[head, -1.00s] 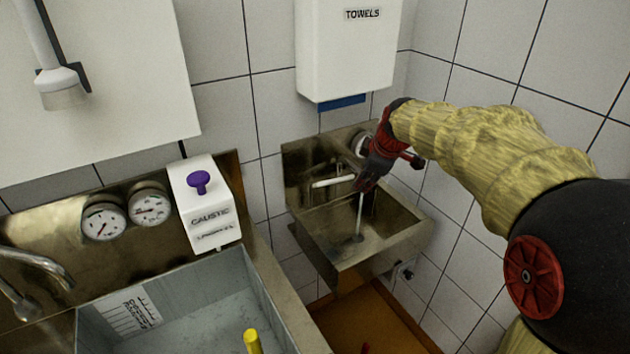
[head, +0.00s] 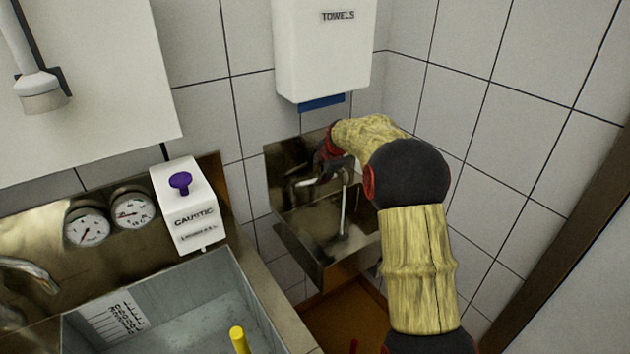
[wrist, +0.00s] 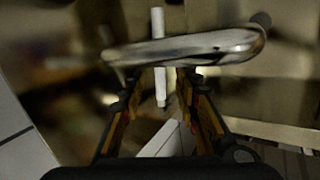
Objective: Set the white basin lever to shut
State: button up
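The white lever (head: 304,183) shows at the small metal basin (head: 327,264), lying roughly level, its right part hidden by my gripper (head: 328,165). A thin pale stream (head: 344,210) falls into the basin. In the wrist view the white lever (wrist: 159,88) runs up the middle of the picture, crossed by a curved chrome spout (wrist: 190,47). My gripper (wrist: 169,82) has its two fingers apart, one on each side of the lever's near end. I cannot tell whether either finger touches the lever or spout.
A towel dispenser (head: 325,45) hangs above the basin. A larger sink (head: 185,300) stands at left, with two gauges (head: 110,218) and a white caustic box (head: 188,205) with a purple knob. A tiled wall (head: 490,110) is close behind my arm.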

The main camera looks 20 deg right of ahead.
aim_at(315, 180)
jog(key=x, duration=0.4)
jog(key=shift+b, duration=0.4)
jog(key=shift+c, duration=0.2)
jog(key=c, duration=0.7)
grip_shut()
